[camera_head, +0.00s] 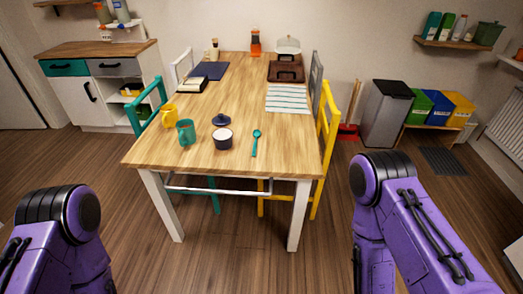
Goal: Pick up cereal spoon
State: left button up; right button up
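A teal spoon (256,142) lies flat on the wooden table (180,150), near its front edge and right of a small dark-and-white bowl (222,138). Its rounded bowl end points to the back and its handle to the front. My two purple arms come in at the lower left and lower right corners, in front of the table and well apart from the spoon. Neither gripper shows in this view.
A teal mug (186,132), a yellow mug (169,115) and a dark blue lid (221,119) stand near the spoon. A striped placemat (288,98) lies behind it. A yellow chair (327,135) stands at the right side, a teal chair (149,105) at the left. The floor in front is clear.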

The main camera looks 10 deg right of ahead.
aim_at(257, 133)
jog(key=z, duration=1.65)
jog(key=i, duration=1.05)
jog(key=u, duration=1.9)
